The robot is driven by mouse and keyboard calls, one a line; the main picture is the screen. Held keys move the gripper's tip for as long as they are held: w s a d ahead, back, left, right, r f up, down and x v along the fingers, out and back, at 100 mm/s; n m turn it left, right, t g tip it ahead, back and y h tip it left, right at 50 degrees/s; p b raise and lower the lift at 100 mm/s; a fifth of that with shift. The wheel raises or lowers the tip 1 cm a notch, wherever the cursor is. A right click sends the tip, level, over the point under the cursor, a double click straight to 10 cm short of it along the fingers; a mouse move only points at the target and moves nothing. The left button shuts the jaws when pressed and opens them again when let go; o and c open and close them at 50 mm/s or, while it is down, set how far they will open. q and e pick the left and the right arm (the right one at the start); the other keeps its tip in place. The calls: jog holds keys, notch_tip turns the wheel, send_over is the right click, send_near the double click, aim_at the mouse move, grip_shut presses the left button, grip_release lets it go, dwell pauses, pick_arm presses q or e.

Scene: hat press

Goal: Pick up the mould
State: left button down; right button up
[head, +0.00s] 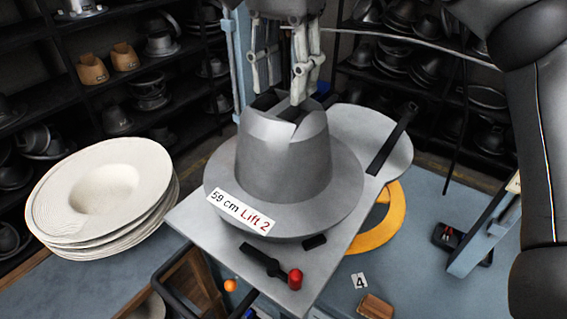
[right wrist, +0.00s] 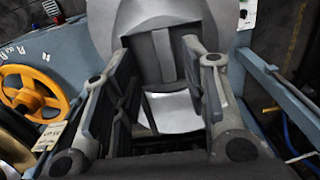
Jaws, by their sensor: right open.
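The mould (head: 285,160) is a grey metal hat shape with a wide brim and a label reading "59 cm Lift 2". It stands upright on a grey plate (head: 200,222), with a dark recess in its crown top. My right gripper (head: 280,88) points down at the crown top in the head view, its fingers apart. In the right wrist view the open right gripper (right wrist: 160,95) has its fingers either side of the mould's upper part (right wrist: 150,45). I cannot tell whether they touch it. My left gripper is not in view.
Cream hat bodies (head: 105,190) are stacked at the left. A yellow ring (head: 385,222) lies partly behind the plate. A red-tipped lever (head: 295,279) is at the plate's front. Dark shelves with other moulds (head: 160,42) stand behind.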

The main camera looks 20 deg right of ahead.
aim_at(284, 104)
jog(key=shift+w+f, duration=0.25)
jog(key=shift+f, duration=0.05)
notch_tip(284, 104, down, 2)
jog(key=shift+f, duration=0.1)
jog(key=shift+w+f+p, duration=0.1)
jog(key=shift+f+p, duration=0.35)
jog(key=shift+f, duration=0.9)
grip_shut()
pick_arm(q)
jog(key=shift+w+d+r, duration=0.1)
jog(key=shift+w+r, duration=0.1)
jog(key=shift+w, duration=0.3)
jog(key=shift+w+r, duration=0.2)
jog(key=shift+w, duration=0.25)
pick_arm(e)
jog(key=shift+r, duration=0.15)
